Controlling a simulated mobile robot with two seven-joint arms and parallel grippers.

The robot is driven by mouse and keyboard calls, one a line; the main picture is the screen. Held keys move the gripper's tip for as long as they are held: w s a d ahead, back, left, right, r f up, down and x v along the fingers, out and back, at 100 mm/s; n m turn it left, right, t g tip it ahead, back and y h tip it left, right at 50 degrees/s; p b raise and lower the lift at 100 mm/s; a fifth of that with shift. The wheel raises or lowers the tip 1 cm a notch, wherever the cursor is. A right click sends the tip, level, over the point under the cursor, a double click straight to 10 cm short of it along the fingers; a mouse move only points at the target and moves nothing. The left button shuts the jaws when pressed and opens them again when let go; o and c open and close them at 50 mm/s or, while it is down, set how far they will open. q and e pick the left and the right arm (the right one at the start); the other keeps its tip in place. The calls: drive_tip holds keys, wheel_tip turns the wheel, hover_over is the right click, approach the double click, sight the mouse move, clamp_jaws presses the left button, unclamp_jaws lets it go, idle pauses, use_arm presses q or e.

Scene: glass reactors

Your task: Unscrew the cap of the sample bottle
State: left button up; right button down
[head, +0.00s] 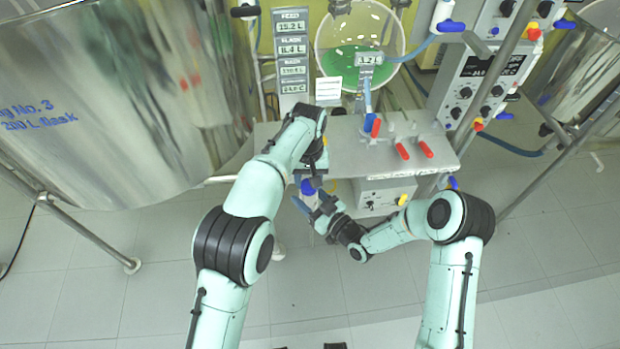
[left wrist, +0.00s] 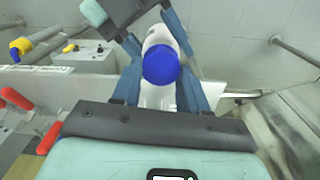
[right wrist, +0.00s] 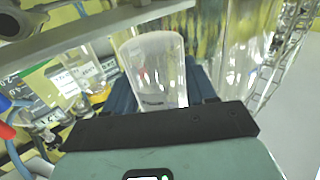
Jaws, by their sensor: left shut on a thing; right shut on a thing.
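The sample bottle has a round blue cap (head: 308,187), which also shows from above in the left wrist view (left wrist: 161,66). My left gripper (head: 311,183) comes in from above, and its fingers are shut on the cap's two sides. The bottle's clear body (right wrist: 157,72) stands between the fingers of my right gripper (head: 311,206), which is shut on it from the side, below the cap. The bottle is held in front of the bench's front edge. In the head view the arms hide much of the body. The cap is out of sight in the right wrist view.
The metal bench (head: 345,150) is just behind the grippers, with red-handled valves (head: 403,151) on top and a control box (head: 384,196) under it. A large steel vessel (head: 110,100) stands at left. A glass reactor with green liquid (head: 355,62) is behind. The floor in front is clear.

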use_arm(q)
drive_tip(key=n, duration=0.7)
drive_tip(key=shift+r, duration=0.15)
use_arm(e)
drive_tip(key=shift+s+a, duration=0.2)
drive_tip(key=shift+a, duration=0.15)
use_arm(q)
drive_tip(key=n, duration=0.6)
drive_tip(key=shift+s, duration=0.15)
drive_tip(key=shift+r, duration=0.1)
use_arm(e)
drive_tip(key=shift+d, duration=0.1)
use_arm(q)
drive_tip(key=shift+r, duration=0.6)
drive_tip(key=shift+a+r, duration=0.1)
drive_tip(key=shift+r, duration=0.25)
use_arm(e)
drive_tip(key=shift+w+d, duration=0.15)
